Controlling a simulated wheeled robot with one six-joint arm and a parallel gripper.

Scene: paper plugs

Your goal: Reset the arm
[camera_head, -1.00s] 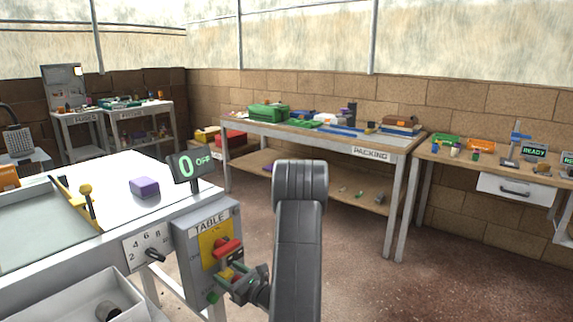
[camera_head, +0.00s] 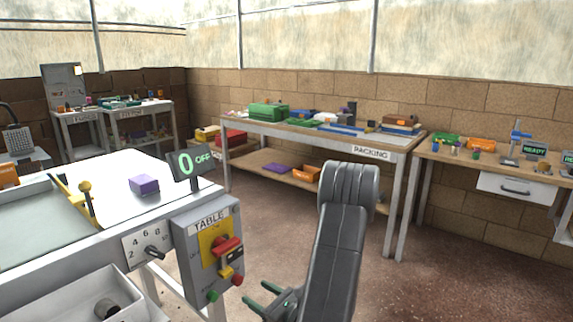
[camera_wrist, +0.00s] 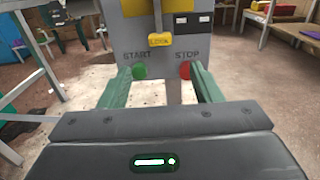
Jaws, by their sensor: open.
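My gripper (camera_head: 268,300) is low in the head view, just right of and below the grey TABLE control box (camera_head: 190,262). Its two green fingers are apart and nothing is between them. My dark grey arm stands bent to the right of it. In the wrist view my gripper (camera_wrist: 163,78) is open, its fingers pointing at the lower part of the box. The green START button (camera_wrist: 139,72) and the red STOP button (camera_wrist: 185,70) show near the fingertips. A yellow switch (camera_wrist: 160,40) sits above them.
The packing bench (camera_head: 300,132) stands behind, another bench (camera_head: 440,160) at right. Open floor (camera_head: 440,285) lies at lower right.

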